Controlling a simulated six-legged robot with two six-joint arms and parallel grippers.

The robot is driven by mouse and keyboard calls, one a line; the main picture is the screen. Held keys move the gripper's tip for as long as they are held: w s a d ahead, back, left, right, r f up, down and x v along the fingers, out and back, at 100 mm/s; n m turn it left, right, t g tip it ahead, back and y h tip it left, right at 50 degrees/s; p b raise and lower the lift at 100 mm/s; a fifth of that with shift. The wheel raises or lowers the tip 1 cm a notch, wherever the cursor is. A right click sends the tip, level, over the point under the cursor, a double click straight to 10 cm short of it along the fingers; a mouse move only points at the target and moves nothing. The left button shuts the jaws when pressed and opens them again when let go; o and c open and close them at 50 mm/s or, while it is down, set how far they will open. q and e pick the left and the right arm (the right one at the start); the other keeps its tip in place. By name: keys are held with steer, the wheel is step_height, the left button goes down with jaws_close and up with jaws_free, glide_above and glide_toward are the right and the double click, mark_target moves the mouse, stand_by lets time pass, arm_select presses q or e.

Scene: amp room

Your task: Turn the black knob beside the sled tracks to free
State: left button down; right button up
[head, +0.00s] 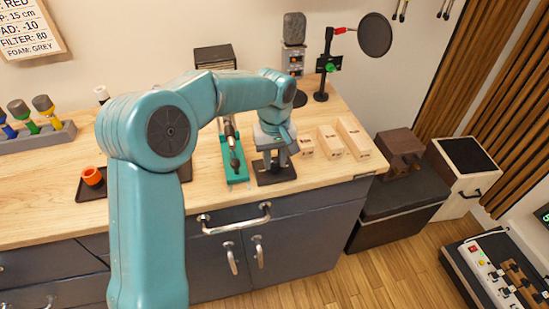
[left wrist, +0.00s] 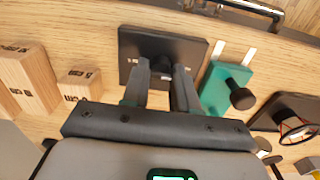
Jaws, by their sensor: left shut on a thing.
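The black knob (left wrist: 162,64) stands on a dark square plate (left wrist: 137,44) on the wooden bench top. My left gripper (head: 272,158) points down over this plate (head: 286,177). In the left wrist view the two fingers (left wrist: 164,76) are shut around the knob and cover most of it. Whatever marks its setting cannot be read. The teal sled base (head: 237,180) lies just left of the plate, and in the left wrist view it (left wrist: 213,92) carries a black round-ended part (left wrist: 240,95) and two white strips (left wrist: 229,58). My right gripper is not in view.
Several wooden blocks (head: 330,142) stand right of the plate. The bench's front edge is close to the plate.

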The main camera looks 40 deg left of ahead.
mark_target(274, 162)
arm_select(q)
steer(key=shift+w+a+r+n, duration=0.1)
steer(key=shift+w+r+n, duration=0.05)
steer(key=shift+r+n, duration=0.15)
steer(key=c, duration=0.9)
jaws_free()
steer(key=shift+o, duration=0.2)
steer(key=shift+f, duration=0.15)
step_height(274, 162, up, 16)
steer(key=p, duration=0.1)
steer(key=shift+r+p, duration=0.2)
steer(key=shift+p, duration=0.2)
steer(key=shift+s+f, duration=0.1)
steer(key=shift+s, duration=0.1)
